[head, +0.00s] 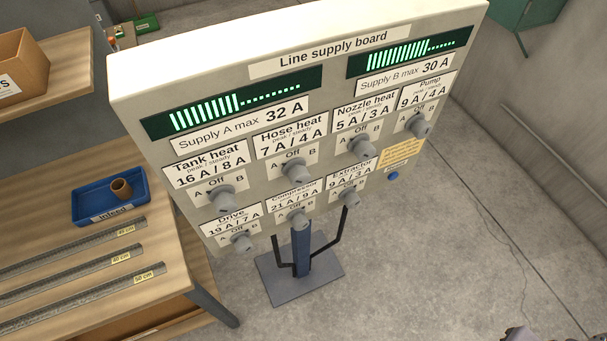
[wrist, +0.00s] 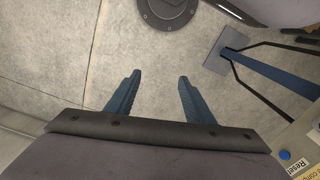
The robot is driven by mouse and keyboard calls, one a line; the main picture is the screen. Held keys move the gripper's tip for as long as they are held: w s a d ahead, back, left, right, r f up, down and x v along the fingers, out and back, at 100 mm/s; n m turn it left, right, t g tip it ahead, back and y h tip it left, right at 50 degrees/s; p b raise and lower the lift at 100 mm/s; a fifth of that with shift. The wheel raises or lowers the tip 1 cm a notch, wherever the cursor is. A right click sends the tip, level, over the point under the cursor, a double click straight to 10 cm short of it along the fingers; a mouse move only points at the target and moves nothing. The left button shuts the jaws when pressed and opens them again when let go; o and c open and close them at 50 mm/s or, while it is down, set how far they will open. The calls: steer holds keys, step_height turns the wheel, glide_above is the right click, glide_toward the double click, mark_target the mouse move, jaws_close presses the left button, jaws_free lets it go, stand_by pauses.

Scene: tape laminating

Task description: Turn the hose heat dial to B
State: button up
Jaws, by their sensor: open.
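The hose heat dial (head: 294,171) is a grey knob in the upper row of the line supply board (head: 215,65), second from the left. Its label (head: 291,140) reads 7 A / 4 A, with A to the left, Off above and B to the right. I cannot tell for sure which mark its pointer faces. My gripper (wrist: 158,80) is open and empty in the wrist view, two blue fingers spread over bare floor. It is apart from the board, and the hose heat dial is outside the wrist view.
Close neighbours are the tank heat dial (head: 221,197), nozzle heat dial (head: 362,146) and compressor dial (head: 298,217). A pump dial (head: 420,125) and blue reset button (head: 393,175) are at right. A workbench (head: 150,215) stands left. The floor (head: 480,220) right of the board is clear.

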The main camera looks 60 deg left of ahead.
steer(key=s+a+r+n+y, duration=0.1)
steer(key=s+a+r+n, duration=0.2)
steer(key=a, duration=0.4)
steer(key=s+a+n, duration=0.3)
steer(key=a+n, duration=0.1)
steer(key=a, duration=0.2)
steer(key=n+y+p, duration=0.1)
steer(key=n+y, duration=0.7)
glide_toward(303, 180)
steer(key=a, duration=0.1)
steer(key=shift+a+f, duration=0.2)
steer(key=shift+f, duration=0.35)
steer(key=shift+f, duration=0.1)
steer(key=shift+p+x, duration=0.55)
steer(key=shift+x, duration=3)
steer(key=c, duration=1)
